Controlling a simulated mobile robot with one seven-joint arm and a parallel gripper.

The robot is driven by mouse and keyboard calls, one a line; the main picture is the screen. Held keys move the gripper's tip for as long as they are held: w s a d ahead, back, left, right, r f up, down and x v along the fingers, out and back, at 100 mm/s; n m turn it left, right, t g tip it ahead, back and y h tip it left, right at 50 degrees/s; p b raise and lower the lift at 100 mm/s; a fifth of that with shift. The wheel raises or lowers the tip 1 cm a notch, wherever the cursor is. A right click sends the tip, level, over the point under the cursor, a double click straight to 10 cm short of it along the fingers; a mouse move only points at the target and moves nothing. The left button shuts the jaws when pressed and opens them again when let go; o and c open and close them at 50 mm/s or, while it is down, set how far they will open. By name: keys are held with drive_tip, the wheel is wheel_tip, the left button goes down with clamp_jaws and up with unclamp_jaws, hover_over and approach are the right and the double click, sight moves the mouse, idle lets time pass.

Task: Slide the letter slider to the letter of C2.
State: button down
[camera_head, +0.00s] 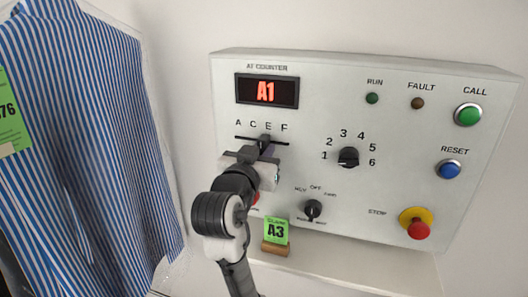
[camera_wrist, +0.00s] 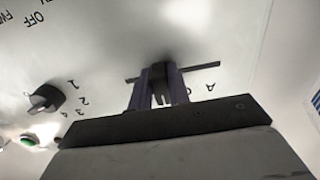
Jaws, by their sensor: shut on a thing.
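The letter slider (camera_head: 264,141) is a dark knob in a horizontal slot under the letters A, C, E, F on the grey panel (camera_head: 330,80). It stands below the E, slightly to its left. My gripper (camera_head: 259,153) is shut on it from the front. In the wrist view my gripper's fingers (camera_wrist: 161,90) close around the dark knob (camera_wrist: 160,70), with slot showing on both sides. The red display (camera_head: 266,92) reads A1. The number knob (camera_head: 348,157) sits among the numbers 1 to 6; its exact setting is hard to tell.
A mode knob (camera_head: 313,209), green call button (camera_head: 468,114), blue reset button (camera_head: 449,169) and red stop button (camera_head: 418,228) are on the panel. A green A3 tag (camera_head: 276,231) stands on the ledge below. A striped shirt (camera_head: 85,120) hangs at the left.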

drive_tip(key=a, duration=0.1)
drive_tip(key=w+a, duration=0.1)
drive_tip(key=a, duration=0.1)
drive_tip(key=c, duration=1.3)
unclamp_jaws()
drive_tip(key=b, duration=0.7)
approach(253, 143)
drive_tip(key=v, duration=0.7)
drive_tip(key=shift+s, duration=0.15)
